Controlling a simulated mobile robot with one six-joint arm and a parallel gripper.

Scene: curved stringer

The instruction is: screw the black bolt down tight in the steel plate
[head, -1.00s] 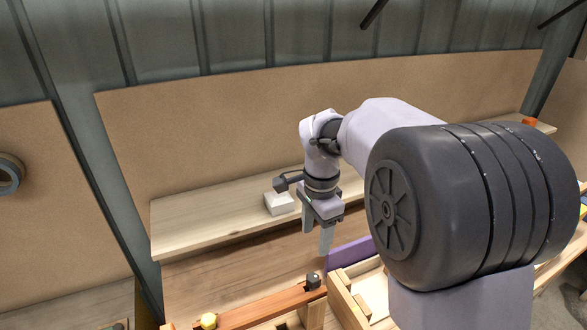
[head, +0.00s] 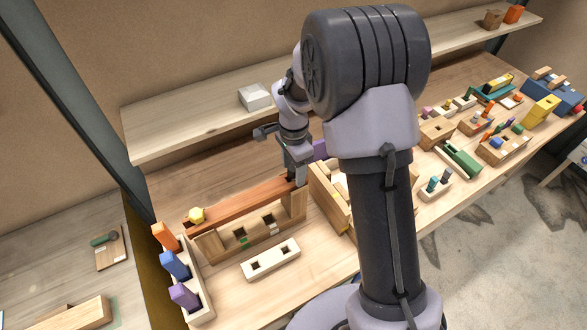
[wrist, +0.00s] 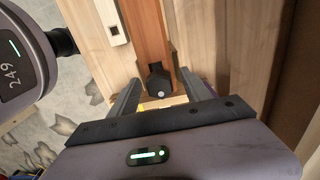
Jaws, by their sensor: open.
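The black bolt (wrist: 157,86) shows in the wrist view as a dark faceted head with a pale spot, at the end of a reddish-brown wooden beam (wrist: 147,32). My gripper (wrist: 160,82) is open, with one finger on each side of the bolt and gaps between. In the head view my gripper (head: 299,178) is at the right end of the beam (head: 250,203) and hides the bolt. I cannot make out a steel plate in either view, nor how deep the bolt sits.
A pale block with square holes (head: 271,260) lies in front. A wooden box (head: 325,195) stands close to the right of my gripper. A shelf (head: 185,137) with a white box (head: 255,96) runs behind.

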